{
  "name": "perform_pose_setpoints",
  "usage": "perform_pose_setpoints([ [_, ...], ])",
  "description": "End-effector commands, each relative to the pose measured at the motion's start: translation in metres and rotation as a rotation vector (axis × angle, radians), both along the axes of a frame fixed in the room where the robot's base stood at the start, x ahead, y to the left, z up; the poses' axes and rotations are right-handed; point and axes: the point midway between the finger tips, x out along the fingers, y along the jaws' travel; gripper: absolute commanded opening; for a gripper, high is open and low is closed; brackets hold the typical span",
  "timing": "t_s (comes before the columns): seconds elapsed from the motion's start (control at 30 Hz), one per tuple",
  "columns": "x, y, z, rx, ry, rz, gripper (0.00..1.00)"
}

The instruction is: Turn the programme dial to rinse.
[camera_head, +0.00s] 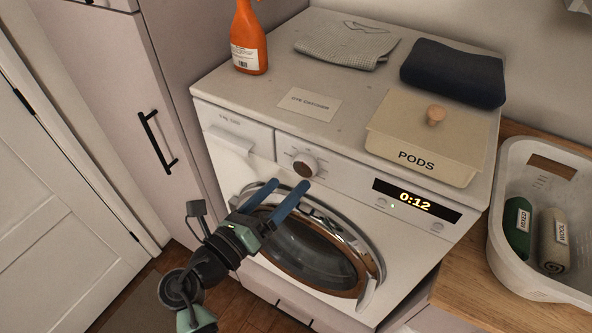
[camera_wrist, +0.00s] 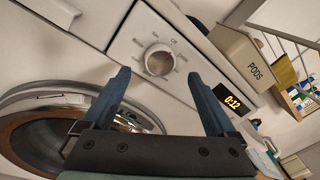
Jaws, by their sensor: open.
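The programme dial (camera_head: 305,165) is a round knob on the washing machine's (camera_head: 222,92) front panel, left of the display (camera_head: 416,200), which reads 0:12. In the wrist view the dial (camera_wrist: 159,60) sits ahead of my fingertips and between their lines, with small marks around it too blurred to read. My gripper (camera_head: 289,190) has two blue fingers, spread open and empty. It is in front of the panel, just below the dial, and appears apart from it. In the wrist view my gripper (camera_wrist: 158,82) shows a finger on each side.
The round door (camera_head: 315,255) lies below my gripper. On top are an orange spray bottle (camera_head: 248,40), a grey cloth (camera_head: 345,45), a dark folded towel (camera_head: 453,73) and a PODS box (camera_head: 425,140). A white basket (camera_head: 510,255) stands right. A cabinet handle (camera_head: 157,142) is left.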

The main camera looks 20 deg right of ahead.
Motion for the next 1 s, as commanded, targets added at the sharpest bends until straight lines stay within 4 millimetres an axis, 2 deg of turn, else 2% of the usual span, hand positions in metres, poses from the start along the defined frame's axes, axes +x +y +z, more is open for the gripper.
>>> perform_pose_setpoints([
  [0.1,0.011,-0.019,0.001,0.0,-0.001,-0.002,0.92],
  [0.23,0.019,-0.031,0.001,0.0,-0.001,-0.002,0.92],
  [0.4,0.024,-0.038,0.0,0.001,-0.002,0.0,0.92],
  [0.67,0.024,-0.039,0.0,0.0,-0.002,0.001,0.9],
  [1.0,0.024,-0.038,0.0,0.0,-0.001,0.001,0.29],
])
